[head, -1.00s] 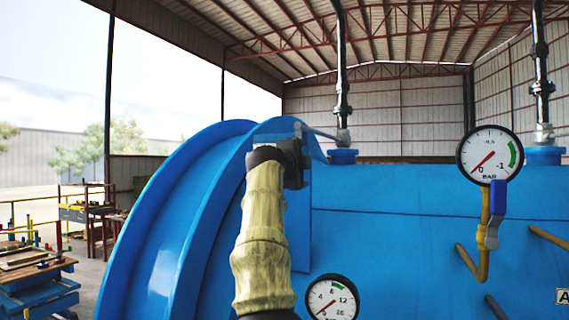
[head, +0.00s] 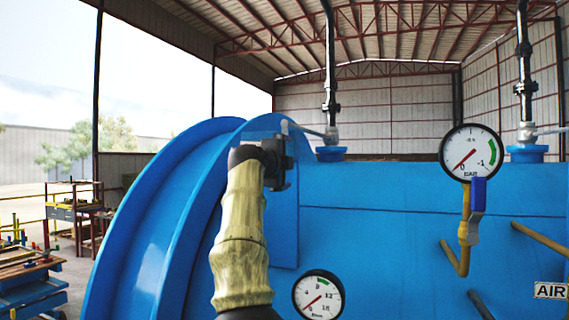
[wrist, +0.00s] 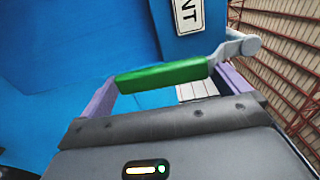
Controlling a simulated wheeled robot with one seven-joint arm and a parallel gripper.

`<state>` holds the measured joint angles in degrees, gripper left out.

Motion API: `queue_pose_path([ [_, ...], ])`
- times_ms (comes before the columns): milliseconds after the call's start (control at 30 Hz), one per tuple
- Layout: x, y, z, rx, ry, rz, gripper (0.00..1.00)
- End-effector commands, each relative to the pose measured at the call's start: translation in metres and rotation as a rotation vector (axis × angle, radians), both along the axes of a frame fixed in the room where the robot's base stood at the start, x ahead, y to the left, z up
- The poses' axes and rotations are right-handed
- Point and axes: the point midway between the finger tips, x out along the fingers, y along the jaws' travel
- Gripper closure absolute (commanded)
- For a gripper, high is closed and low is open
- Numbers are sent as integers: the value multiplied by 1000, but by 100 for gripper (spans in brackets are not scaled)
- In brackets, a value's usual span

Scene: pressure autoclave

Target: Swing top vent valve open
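The vent valve lever has a green grip (wrist: 162,77) and a bare metal arm that ends at a round pivot in the wrist view, below a white label ending in "NT" (wrist: 188,14). In the head view a thin grey lever (head: 306,130) reaches left from the foot of the left vertical pipe (head: 330,85). My gripper (wrist: 168,80) has its two purple fingers wide apart, with the green grip lying across between them. Whether the fingers touch it I cannot tell. In the head view my dark gripper (head: 277,163) is just below the lever's left end; its fingertips are not clear.
The blue autoclave (head: 400,230) with its big flange (head: 160,220) fills the middle and right. A BAR gauge (head: 471,153) with a blue-handled valve (head: 477,195) is at right, and another gauge (head: 318,295) is below. Workbenches stand at far left.

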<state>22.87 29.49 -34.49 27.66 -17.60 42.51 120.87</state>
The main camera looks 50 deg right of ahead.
Motion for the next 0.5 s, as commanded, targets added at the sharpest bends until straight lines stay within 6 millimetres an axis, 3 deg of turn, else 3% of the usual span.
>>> queue_pose_path([
  [267,-4,9,-1,-6,1,1,0],
  [500,-18,42,-3,-6,-2,4,0],
])
